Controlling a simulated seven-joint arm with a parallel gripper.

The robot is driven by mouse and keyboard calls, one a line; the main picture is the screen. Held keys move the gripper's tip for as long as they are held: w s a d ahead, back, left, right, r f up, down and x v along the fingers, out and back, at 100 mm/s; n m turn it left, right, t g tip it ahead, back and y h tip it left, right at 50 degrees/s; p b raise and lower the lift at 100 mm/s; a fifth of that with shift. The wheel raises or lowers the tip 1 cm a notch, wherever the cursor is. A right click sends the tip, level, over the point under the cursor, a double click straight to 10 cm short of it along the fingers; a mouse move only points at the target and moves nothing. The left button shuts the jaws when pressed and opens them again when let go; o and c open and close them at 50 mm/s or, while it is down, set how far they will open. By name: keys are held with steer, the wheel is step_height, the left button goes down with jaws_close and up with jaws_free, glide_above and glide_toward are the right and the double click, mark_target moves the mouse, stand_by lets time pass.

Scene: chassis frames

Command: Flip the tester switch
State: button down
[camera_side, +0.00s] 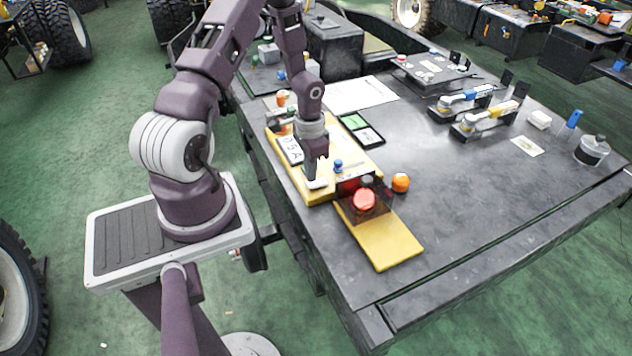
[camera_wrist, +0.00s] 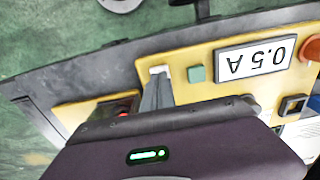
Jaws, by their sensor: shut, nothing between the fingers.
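The tester is a long yellow panel (camera_side: 362,160) on the dark workbench, with a white "0.5 A" label (camera_wrist: 256,57). A small white switch-like part (camera_side: 316,184) is at its near edge; it also shows in the wrist view (camera_wrist: 158,70). My gripper (camera_side: 315,175) points down, fingers together and empty, right at this white part. In the wrist view my fingertips (camera_wrist: 157,80) overlap its lower edge; I cannot tell whether they touch it. A green square button (camera_wrist: 196,74) and a dark rocker-like part (camera_wrist: 293,104) are also on the panel. Which way the switch is set is unclear.
A red push button (camera_side: 364,198) on a dark housing, a yellow plate (camera_side: 385,240), a blue knob (camera_side: 338,166) and an orange knob (camera_side: 400,183) are close to my gripper. The bench's right front is clear.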

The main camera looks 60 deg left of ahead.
steer(key=shift+f, duration=0.9)
stand_by(0.4)
steer(key=shift+r, duration=3.5)
step_height(320, 180, up, 9)
steer(key=y, duration=0.1)
glide_above(312, 183)
steer(key=w+d, duration=0.1)
steer(key=d, duration=0.2)
steer(key=s+d+r+t+y, duration=0.1)
steer(key=d+r, duration=0.2)
steer(key=r, duration=0.3)
steer(key=s+d+r+t, duration=0.1)
steer(key=d+r, duration=0.2)
steer(key=r, duration=0.2)
steer(key=s+d+r+t+h, duration=0.2)
steer(key=s+d+r+t, duration=0.1)
steer(key=s+d+r, duration=0.6)
steer(key=s+d, duration=0.3)
steer(key=d, duration=0.1)
steer(key=shift+s+t, duration=0.3)
